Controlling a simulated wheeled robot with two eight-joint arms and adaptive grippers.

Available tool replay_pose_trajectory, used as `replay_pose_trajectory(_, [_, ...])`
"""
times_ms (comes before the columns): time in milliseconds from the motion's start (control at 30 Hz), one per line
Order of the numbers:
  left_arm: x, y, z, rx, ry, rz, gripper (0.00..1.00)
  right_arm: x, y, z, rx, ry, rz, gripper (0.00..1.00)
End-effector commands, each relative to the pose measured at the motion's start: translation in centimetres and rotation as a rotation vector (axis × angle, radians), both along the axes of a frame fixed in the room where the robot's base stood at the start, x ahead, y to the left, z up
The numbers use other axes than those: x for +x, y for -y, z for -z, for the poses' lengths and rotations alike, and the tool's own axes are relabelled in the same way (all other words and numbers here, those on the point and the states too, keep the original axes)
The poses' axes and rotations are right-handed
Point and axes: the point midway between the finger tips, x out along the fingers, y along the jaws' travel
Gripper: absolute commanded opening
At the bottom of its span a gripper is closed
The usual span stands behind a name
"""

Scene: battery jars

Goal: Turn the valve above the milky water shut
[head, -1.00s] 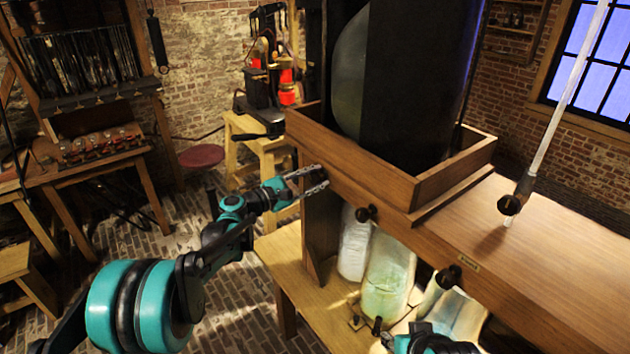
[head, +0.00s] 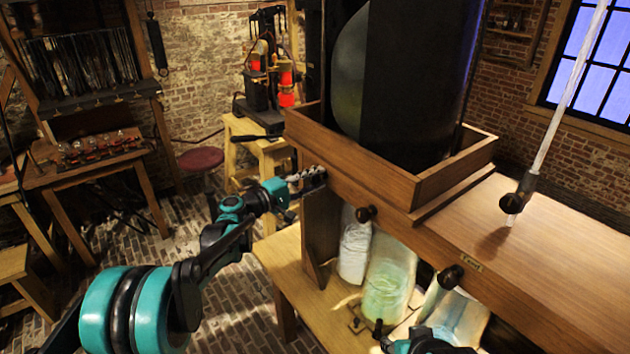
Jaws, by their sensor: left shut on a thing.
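Three jars stand on the low shelf: a whitish, milky one (head: 355,246), a greenish one (head: 389,284) and a pale, clearer one (head: 455,318). Dark round valve knobs stick out from the wooden beam above. The middle knob (head: 365,213) and the right knob (head: 448,278) are in plain sight. My left gripper (head: 313,179) is at the beam's left end, shut on the leftmost knob, which its fingers mostly hide. A part of my right arm or gripper (head: 430,343) shows at the bottom edge; its fingers cannot be made out.
A wooden tray (head: 455,178) with a large dark vessel stands on the bench above the beam. A clear tube with a dark nozzle (head: 520,197) hangs over the bench top (head: 560,250) at right. A stool and tables stand at left, with open brick floor between.

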Motion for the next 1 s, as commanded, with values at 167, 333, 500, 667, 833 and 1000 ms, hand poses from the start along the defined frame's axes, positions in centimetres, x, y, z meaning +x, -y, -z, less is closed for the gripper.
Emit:
replay_pose_trajectory(167, [-0.05, 0.05, 0.09, 0.024, 0.031, 0.001, 0.02, 0.00, 0.00, 0.07, 0.000, 0.000, 0.000, 0.40])
replay_pose_trajectory(333, [-0.06, 0.04, 0.10, 0.032, 0.040, 0.002, 0.02, 0.00, 0.00, 0.09, 0.000, 0.000, 0.000, 0.40])
replay_pose_trajectory(500, [-0.06, 0.04, 0.11, 0.032, 0.040, 0.002, 0.02, 0.00, 0.00, 0.09, 0.000, 0.000, 0.000, 0.40])
replay_pose_trajectory(667, [-0.06, 0.04, 0.12, 0.032, 0.040, 0.002, 0.36, 0.00, 0.00, 0.09, 0.000, 0.000, 0.000, 0.40])
replay_pose_trajectory(833, [-0.04, 0.03, 0.09, 0.030, 0.040, 0.001, 0.51, 0.00, 0.00, 0.09, 0.000, 0.000, 0.000, 0.40])
replay_pose_trajectory(1000, [-0.03, 0.02, 0.07, 0.030, 0.039, 0.001, 0.51, 0.00, 0.00, 0.07, 0.000, 0.000, 0.000, 0.40])
